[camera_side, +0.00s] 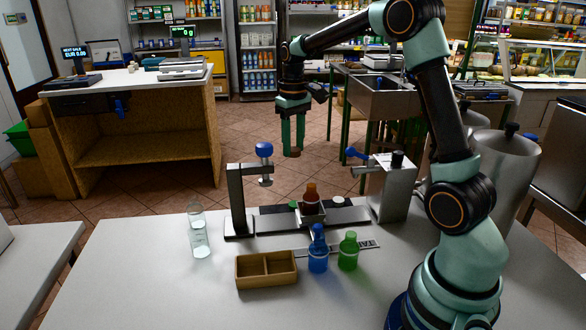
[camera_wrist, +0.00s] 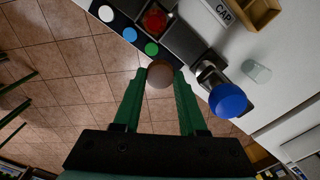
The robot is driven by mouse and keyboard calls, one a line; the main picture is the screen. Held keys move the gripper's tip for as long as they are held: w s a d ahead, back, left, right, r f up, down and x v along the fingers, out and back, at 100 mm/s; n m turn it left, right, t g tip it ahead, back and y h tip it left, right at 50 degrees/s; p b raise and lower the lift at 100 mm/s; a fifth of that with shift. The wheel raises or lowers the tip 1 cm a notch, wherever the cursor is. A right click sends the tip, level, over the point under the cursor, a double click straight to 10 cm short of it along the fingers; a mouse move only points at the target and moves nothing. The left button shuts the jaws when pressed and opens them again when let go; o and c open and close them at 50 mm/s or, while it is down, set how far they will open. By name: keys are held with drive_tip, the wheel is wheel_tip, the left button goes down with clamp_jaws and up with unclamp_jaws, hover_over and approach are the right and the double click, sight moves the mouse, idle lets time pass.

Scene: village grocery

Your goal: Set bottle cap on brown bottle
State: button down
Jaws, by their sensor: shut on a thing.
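My gripper (camera_side: 293,140) is shut on a brown bottle cap (camera_wrist: 160,74), held between the tips of its green fingers. The cap also shows at the fingertips in the side view (camera_side: 292,153). The gripper hangs beyond the table's far edge, with floor beneath it in the wrist view. The brown bottle (camera_side: 311,194) stands upright in a holder in the middle of the capping station.
White (camera_wrist: 105,13), blue (camera_wrist: 129,34) and green (camera_wrist: 151,49) discs lie on the station's dark strip. A blue-knobbed press (camera_side: 264,152) stands left of the bottle. A clear bottle (camera_side: 199,235), wooden tray (camera_side: 267,280), blue bottle (camera_side: 318,252) and green bottle (camera_side: 348,252) stand in front.

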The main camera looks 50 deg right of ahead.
hover_over(311, 185)
drive_tip(key=shift+f, duration=3.4)
drive_tip(key=shift+f, duration=0.75)
drive_tip(key=shift+c, duration=1.9)
unclamp_jaws()
drive_tip(key=o, duration=0.4)
